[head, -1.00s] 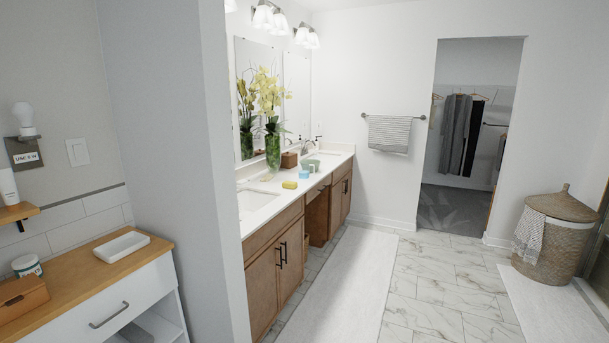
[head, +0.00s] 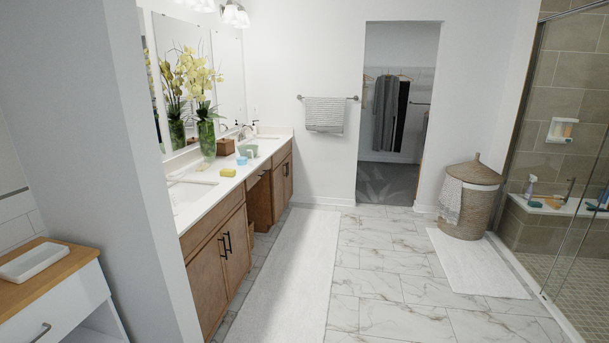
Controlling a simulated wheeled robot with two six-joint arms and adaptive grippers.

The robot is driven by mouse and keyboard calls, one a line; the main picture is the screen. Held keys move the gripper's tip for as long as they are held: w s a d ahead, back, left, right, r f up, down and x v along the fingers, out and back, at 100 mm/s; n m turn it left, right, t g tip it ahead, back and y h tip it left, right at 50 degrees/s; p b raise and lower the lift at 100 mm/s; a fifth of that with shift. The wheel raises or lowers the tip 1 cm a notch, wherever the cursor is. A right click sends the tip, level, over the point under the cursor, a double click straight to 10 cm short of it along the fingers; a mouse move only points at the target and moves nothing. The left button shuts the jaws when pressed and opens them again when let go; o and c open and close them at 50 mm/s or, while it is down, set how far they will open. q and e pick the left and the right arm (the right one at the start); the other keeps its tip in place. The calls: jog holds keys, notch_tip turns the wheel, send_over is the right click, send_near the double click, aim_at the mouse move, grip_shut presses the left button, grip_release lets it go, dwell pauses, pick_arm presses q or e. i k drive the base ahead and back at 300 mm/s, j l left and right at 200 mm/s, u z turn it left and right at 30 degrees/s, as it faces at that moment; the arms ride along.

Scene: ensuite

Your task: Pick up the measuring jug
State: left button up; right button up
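I cannot make out a measuring jug for certain in the head view. A small grey-green vessel (head: 249,150) stands on the vanity counter, too small and far to tell whether it is a jug. A light blue tub (head: 241,160) and a yellow block like a sponge (head: 228,172) are in front of it. Neither of my grippers is in view.
The white vanity counter (head: 196,206) also holds a glass vase of flowers (head: 207,142) and a brown box (head: 225,147). A wall corner (head: 150,180) stands at left. Marble floor and a white runner (head: 290,270) lie clear. A wicker basket (head: 478,212) stands right.

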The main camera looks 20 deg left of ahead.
aim_at(241, 154)
jog(key=i+j+u, duration=0.35)
jog(key=i, duration=0.85)
jog(key=i+u, duration=0.3)
jog(key=i, duration=0.95)
